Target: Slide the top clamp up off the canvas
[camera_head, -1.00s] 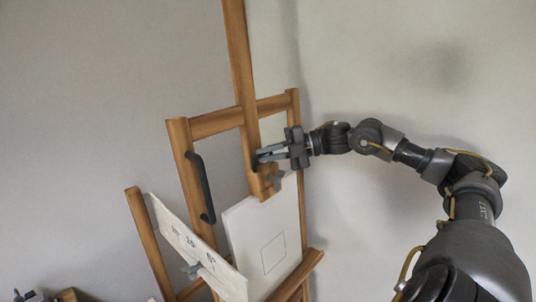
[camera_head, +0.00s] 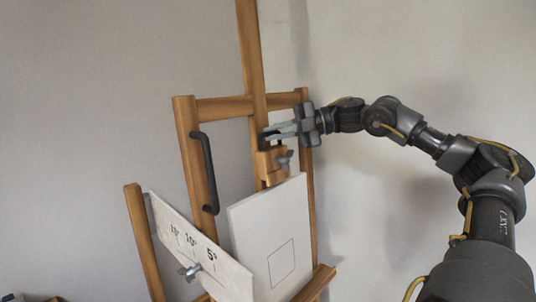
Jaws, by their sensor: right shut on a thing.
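The top clamp (camera_head: 266,164) is a wooden block on the easel's upright mast, with a grey knob (camera_head: 284,160) on its right side. The white canvas (camera_head: 246,232), with a thin square outline drawn on it, stands below on the easel. The clamp's lower edge appears just above the canvas's top edge, with a short piece of wood showing between. My right gripper (camera_head: 275,134) comes in from the right and is shut on the dark handle at the clamp's top. The fingers partly hide that handle. My left gripper is not in view.
The wooden easel has a black bar handle (camera_head: 204,173) on its left post. A white angle plate (camera_head: 205,250) with degree marks and a wing knob (camera_head: 190,272) sits lower left. The mast (camera_head: 249,45) is clear above the clamp. Bare grey walls stand behind.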

